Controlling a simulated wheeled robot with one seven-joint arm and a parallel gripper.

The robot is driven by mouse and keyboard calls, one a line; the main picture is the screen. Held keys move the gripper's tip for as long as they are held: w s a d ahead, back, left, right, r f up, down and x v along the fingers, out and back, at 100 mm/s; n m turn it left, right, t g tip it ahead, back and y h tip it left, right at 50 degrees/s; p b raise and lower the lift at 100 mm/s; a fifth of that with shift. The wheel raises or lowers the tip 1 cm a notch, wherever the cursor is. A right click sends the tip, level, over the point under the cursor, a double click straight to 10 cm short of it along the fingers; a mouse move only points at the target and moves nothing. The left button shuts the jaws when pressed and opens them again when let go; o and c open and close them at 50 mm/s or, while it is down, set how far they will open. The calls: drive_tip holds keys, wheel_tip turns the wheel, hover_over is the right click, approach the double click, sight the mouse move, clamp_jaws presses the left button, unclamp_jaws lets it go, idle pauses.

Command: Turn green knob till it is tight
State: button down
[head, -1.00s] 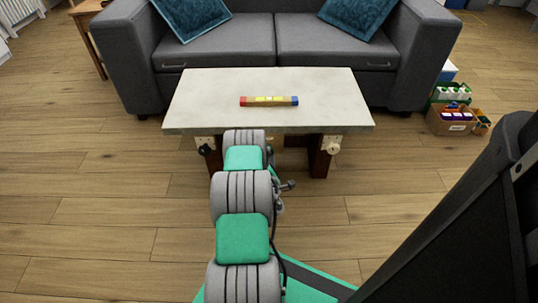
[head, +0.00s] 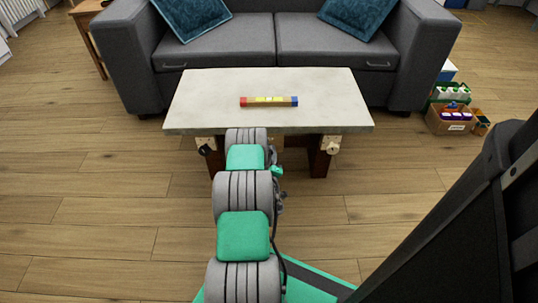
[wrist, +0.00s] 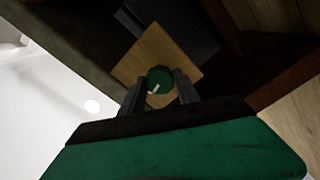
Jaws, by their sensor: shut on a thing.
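The green knob (wrist: 160,76) is round, with a pale pointer mark at its lower left. It sits on a square wooden plate (wrist: 150,52) under the table. My gripper (wrist: 160,90) has one dark finger on each side of the knob and is shut on it. In the head view my arm hides the knob and my gripper. The low table (head: 200,100) has a pale stone top and dark legs.
A spirit-level-like bar (head: 269,101) with red and blue ends lies on the table. A dark knob (head: 205,149) and a cream knob (head: 333,149) are on the table's front. A grey sofa (head: 230,45) stands behind; boxes (head: 452,120) are at right.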

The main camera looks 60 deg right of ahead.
drive_tip(key=shift+m, duration=1.2)
drive_tip(key=c, duration=0.9)
unclamp_jaws()
drive_tip(key=p+v, duration=0.2)
drive_tip(key=v, duration=0.5)
drive_tip(key=shift+s+a, duration=0.2)
drive_tip(key=shift+a, duration=0.15)
drive_tip(key=shift+r, duration=0.1)
